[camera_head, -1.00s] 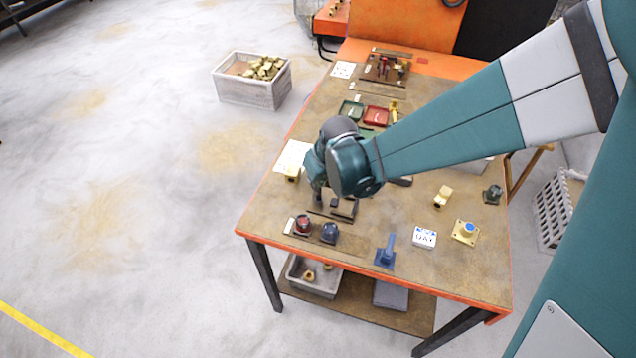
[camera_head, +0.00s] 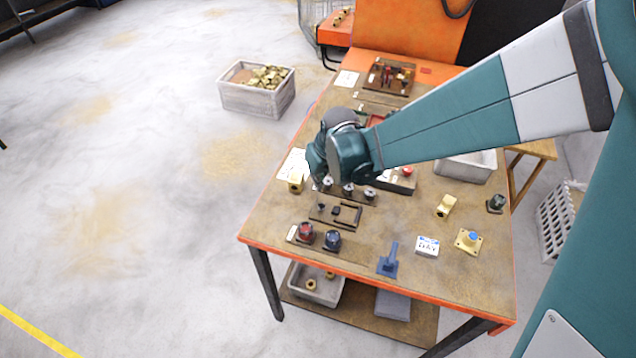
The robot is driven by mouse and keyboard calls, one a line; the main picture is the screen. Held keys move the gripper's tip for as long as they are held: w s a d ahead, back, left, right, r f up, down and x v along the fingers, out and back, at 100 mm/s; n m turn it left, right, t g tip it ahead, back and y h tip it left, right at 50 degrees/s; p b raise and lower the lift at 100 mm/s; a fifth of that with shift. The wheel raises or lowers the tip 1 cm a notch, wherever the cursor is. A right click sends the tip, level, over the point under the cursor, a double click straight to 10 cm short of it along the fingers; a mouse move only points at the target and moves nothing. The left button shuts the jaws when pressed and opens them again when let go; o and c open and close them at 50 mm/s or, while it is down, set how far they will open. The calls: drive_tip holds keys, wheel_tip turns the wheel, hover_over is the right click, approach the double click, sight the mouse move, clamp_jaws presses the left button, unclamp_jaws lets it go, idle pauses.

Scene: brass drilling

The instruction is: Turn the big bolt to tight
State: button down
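My gripper (camera_head: 318,168) hangs over the left part of the workbench, pointing down. My own wrist covers most of its fingers, so I cannot tell whether they are open or shut. Close by, to its lower right, several pale round-headed pieces (camera_head: 349,190) stand in a row on a dark strip. These look like bolts, but they are too small to tell which is the big one or how tight each is. The leftmost piece (camera_head: 328,184) is nearest the gripper; I cannot tell whether they touch.
A dark tray with small blocks (camera_head: 336,211), a red knob (camera_head: 306,232) and a dark blue knob (camera_head: 332,240) lie nearer the front. A blue lever (camera_head: 388,262), a white day sign (camera_head: 427,246) and a brass plate with a blue button (camera_head: 468,241) stand right. Bare bench lies between them.

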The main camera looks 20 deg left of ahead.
sight(322, 203)
drive_tip(key=p+v, duration=0.1)
drive_tip(key=v, duration=0.6)
drive_tip(key=shift+s+a+r, duration=0.2)
drive_tip(key=shift+a+r, duration=0.05)
drive_tip(key=shift+r, duration=0.1)
drive_tip(key=c, duration=2.4)
unclamp_jaws()
drive_tip(key=shift+p, duration=0.3)
drive_tip(key=shift+o, duration=0.5)
drive_tip(key=shift+s, duration=0.15)
drive_tip(key=shift+s+d+f+g+h+p, duration=0.45)
drive_tip(key=shift+s+f+g+h+p, duration=0.3)
drive_tip(key=shift+p, duration=1.15)
drive_tip(key=shift+s+d+f+g+h+p, duration=0.45)
drive_tip(key=shift+s+f+g+h+p, duration=0.25)
drive_tip(key=shift+p, duration=1.15)
drive_tip(key=shift+f, duration=0.1)
drive_tip(key=shift+f, duration=3.75)
